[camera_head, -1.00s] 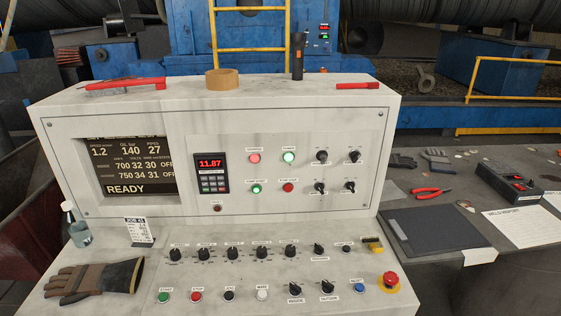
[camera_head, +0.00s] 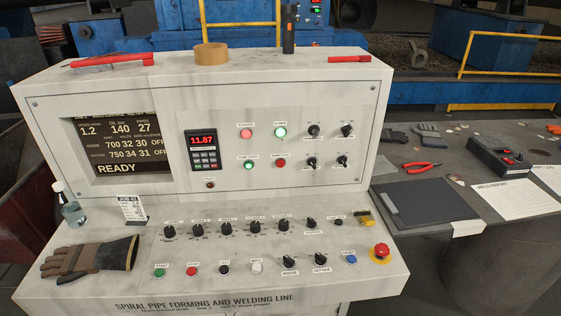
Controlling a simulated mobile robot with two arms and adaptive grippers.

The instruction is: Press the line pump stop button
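A white control console (camera_head: 100,92) fills the middle of the head view. On its upright panel, a red button (camera_head: 280,162) sits in the lower row, right of a lit green button (camera_head: 249,165); its small label appears to read pump stop, though it is blurred. Above them are a lit red lamp or button (camera_head: 246,133) and a lit green one (camera_head: 280,132). Another red button (camera_head: 191,271), labelled stop, is on the sloped desk beside a green start button (camera_head: 159,273). Neither of my grippers is in view.
Black knobs (camera_head: 313,130) stand right of the buttons. A red emergency mushroom button (camera_head: 381,250) is at the desk's right end. A side table holds a dark folder (camera_head: 425,203) and red pliers (camera_head: 420,166).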

